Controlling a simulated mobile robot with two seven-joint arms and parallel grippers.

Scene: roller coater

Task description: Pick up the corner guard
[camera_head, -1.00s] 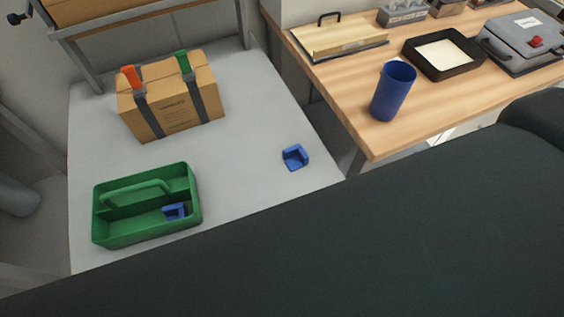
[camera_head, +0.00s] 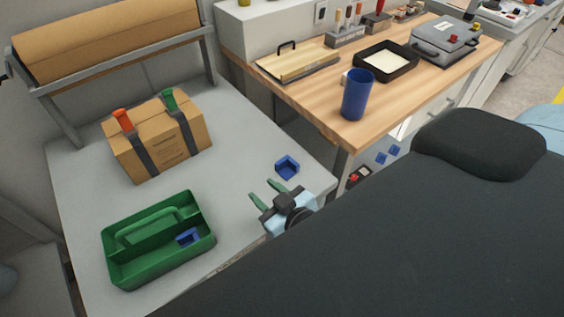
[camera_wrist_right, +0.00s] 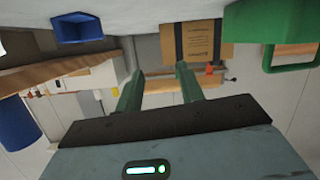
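A blue corner guard (camera_head: 287,168) lies on the grey table near its right edge. It also shows at the top left of the right wrist view (camera_wrist_right: 78,28). A second blue corner guard (camera_head: 187,238) lies inside the green tote (camera_head: 122,277). My right gripper (camera_head: 262,190) is open and empty, with its green fingers apart. It is just in front and to the left of the loose corner guard, not touching it. The open fingers show in the right wrist view (camera_wrist_right: 159,70) with nothing between them. My left gripper is not in view.
A strapped cardboard box (camera_head: 160,142) stands at the back left of the grey table (camera_head: 232,133). A wooden bench (camera_head: 318,97) to the right carries a blue cup (camera_head: 357,93) and a black tray (camera_head: 386,62). The table between box, tote and corner guard is clear.

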